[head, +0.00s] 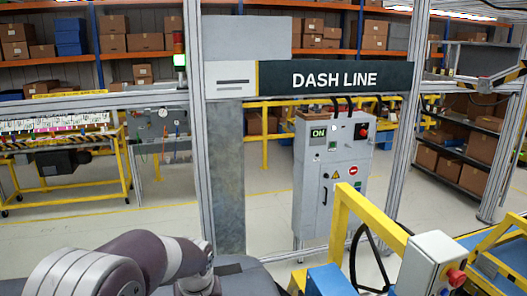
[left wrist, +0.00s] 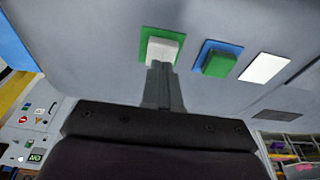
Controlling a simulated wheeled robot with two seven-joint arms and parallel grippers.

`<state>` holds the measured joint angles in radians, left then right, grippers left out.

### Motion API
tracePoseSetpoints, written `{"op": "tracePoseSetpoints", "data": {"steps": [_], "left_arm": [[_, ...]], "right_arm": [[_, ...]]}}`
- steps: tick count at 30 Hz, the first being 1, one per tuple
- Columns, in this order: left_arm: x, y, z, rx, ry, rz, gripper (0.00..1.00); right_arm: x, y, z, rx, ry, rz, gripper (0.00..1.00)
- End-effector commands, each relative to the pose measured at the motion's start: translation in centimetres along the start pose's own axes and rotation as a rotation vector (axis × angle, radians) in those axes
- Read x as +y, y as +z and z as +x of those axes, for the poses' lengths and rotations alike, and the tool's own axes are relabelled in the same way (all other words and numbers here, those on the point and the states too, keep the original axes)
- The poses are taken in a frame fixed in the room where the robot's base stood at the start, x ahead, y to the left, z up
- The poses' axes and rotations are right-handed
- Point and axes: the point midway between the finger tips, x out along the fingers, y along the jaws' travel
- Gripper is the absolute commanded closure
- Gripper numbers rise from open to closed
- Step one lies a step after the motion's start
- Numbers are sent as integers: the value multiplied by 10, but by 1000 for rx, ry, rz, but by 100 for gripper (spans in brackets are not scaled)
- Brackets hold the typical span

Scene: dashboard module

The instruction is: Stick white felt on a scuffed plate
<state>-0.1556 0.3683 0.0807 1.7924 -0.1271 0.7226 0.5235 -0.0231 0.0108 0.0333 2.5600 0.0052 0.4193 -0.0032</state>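In the left wrist view, a white block (left wrist: 165,50) sits over a green square (left wrist: 145,50) on a grey surface. I cannot tell whether it is the white felt. A green block (left wrist: 220,62) sits on a blue square (left wrist: 237,50) beside it. Farther right are a flat white rectangle (left wrist: 265,67) and a dark grey patch (left wrist: 277,115); I cannot tell which, if either, is the scuffed plate. My left gripper (left wrist: 161,68) has its fingertips at the white block and partly covers it. The fingers look close together, but their grip is unclear. My right gripper is out of view.
A grey control cabinet (head: 312,190) stands behind the metal frame. A yellow rail (head: 370,215) and a box with a red button (head: 427,262) stand at the front right. A grey post (head: 228,180) rises beyond my left arm.

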Motion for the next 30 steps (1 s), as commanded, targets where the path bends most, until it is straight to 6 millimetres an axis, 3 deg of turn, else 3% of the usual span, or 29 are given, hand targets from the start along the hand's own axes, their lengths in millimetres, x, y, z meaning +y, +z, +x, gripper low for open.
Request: {"op": "tracePoseSetpoints", "data": {"steps": [30], "left_arm": [[0, 3, 15, 0, 0, 0, 100]], "right_arm": [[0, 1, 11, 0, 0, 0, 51]]}}
